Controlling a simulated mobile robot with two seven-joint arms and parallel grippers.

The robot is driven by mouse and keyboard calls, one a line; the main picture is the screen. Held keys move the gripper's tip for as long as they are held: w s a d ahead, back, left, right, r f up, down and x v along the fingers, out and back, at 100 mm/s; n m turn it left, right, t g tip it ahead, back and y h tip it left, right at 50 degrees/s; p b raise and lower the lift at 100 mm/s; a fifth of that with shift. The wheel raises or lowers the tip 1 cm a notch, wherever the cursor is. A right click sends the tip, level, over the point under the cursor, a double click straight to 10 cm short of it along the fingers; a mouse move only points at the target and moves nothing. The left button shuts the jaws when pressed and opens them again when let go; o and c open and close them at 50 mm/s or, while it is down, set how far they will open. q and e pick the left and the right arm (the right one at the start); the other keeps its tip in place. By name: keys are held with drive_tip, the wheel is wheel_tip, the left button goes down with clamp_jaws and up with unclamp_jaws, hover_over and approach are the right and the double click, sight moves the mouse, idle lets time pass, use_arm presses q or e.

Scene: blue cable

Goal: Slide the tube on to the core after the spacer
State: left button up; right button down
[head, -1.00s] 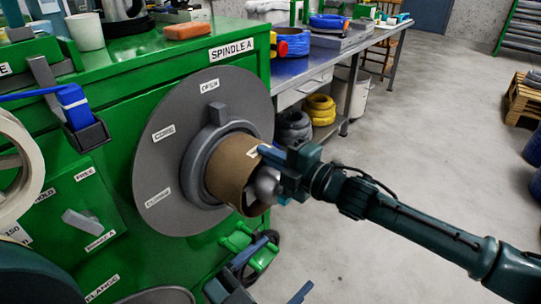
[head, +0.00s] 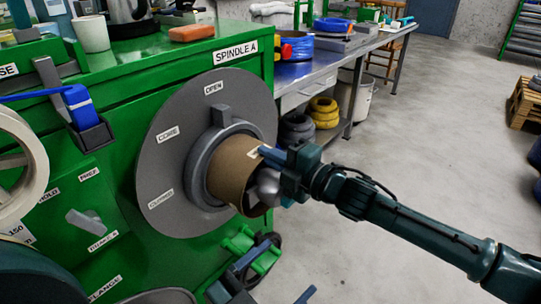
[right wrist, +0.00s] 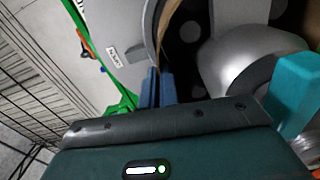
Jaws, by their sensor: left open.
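The brown cardboard tube (head: 230,165) sits at the grey collar (head: 193,172) on the round grey plate (head: 160,200) of spindle A. The rounded silver core end (head: 267,184) shows inside the tube's open mouth. My right gripper (head: 268,155) holds the tube's near rim. In the right wrist view, its blue fingers (right wrist: 160,88) are close together on the tube's edge (right wrist: 168,22), beside the silver core (right wrist: 235,65). My left gripper (head: 277,273) is open and empty, low in front of the cabinet. I cannot pick out a separate spacer; the tube hides the collar's inside.
The green cabinet (head: 100,130) has a lever (head: 85,222) at the lower left. A metal bench (head: 300,72) stands behind.

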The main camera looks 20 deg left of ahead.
drive_tip(key=shift+s+a+f, duration=0.15)
drive_tip(key=shift+f, duration=0.45)
idle(0.7)
drive_tip(key=c, duration=1.9)
unclamp_jaws()
drive_tip(key=shift+a, duration=0.1)
drive_tip(key=o, duration=0.6)
drive_tip(key=shift+o, duration=1.1)
drive_tip(key=shift+d, duration=0.2)
drive_tip(key=shift+f, duration=0.15)
drive_tip(key=shift+c, duration=0.2)
drive_tip(key=shift+w+d+f, duration=0.1)
drive_tip(key=shift+w+f, duration=0.1)
drive_tip(key=shift+f, duration=0.15)
drive_tip(key=shift+c, duration=1.4)
drive_tip(key=shift+p+v, duration=0.55)
drive_tip(key=shift+v, duration=0.2)
